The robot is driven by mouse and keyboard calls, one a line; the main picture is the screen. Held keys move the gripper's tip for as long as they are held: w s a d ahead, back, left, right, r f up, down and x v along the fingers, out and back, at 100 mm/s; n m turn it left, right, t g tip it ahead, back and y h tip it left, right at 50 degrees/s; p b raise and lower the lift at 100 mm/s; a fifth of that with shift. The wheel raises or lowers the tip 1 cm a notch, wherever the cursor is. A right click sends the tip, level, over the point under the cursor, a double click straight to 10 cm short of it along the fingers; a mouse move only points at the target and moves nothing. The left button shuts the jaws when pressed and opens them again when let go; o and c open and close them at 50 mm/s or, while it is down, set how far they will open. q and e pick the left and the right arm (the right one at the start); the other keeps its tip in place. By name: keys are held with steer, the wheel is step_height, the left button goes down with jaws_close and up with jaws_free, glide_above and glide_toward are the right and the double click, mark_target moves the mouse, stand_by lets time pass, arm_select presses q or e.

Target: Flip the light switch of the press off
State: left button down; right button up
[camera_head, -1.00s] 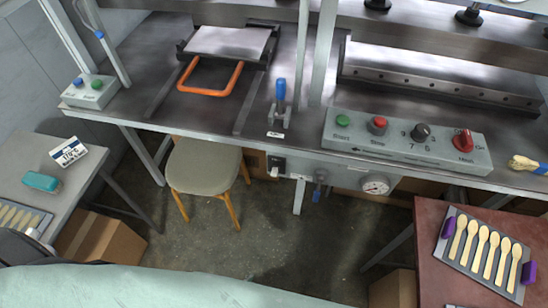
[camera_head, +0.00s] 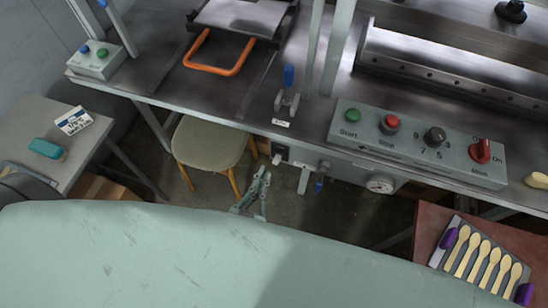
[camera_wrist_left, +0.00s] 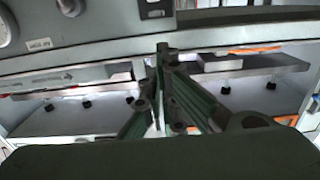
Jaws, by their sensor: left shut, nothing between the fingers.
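A small dark switch box with a white part (camera_head: 280,153) is on the front face of the press, under the table edge, and appears to be the light switch. Whether it is on or off is too small to tell. A dark fitting, apparently the same switch (camera_wrist_left: 155,8), shows at the top edge of the left wrist view. My green left gripper (camera_head: 263,173) is shut and empty, below and slightly left of the switch in the head view, apparently apart from it. Its closed tips (camera_wrist_left: 162,48) point toward the press front in the wrist view. My right gripper is not in view.
A stool (camera_head: 210,143) stands to the left. The control panel (camera_head: 415,143) is above on the table. A rack of wooden spoons (camera_head: 480,258) lies at right.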

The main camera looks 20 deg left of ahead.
arm_select(q)
steer(key=b, duration=0.3)
glide_above(274, 160)
steer(key=shift+s+d+f, duration=0.2)
steer(key=shift+s+d, duration=0.15)
steer(key=shift+s, duration=0.1)
step_height(274, 160, down, 2)
steer(key=shift+s+f+b, duration=0.1)
steer(key=shift+f+b, duration=0.1)
steer(key=shift+b, duration=0.95)
steer(key=shift+s+f+b, duration=0.45)
steer(key=shift+f+b, duration=0.15)
steer(key=shift+b, duration=0.1)
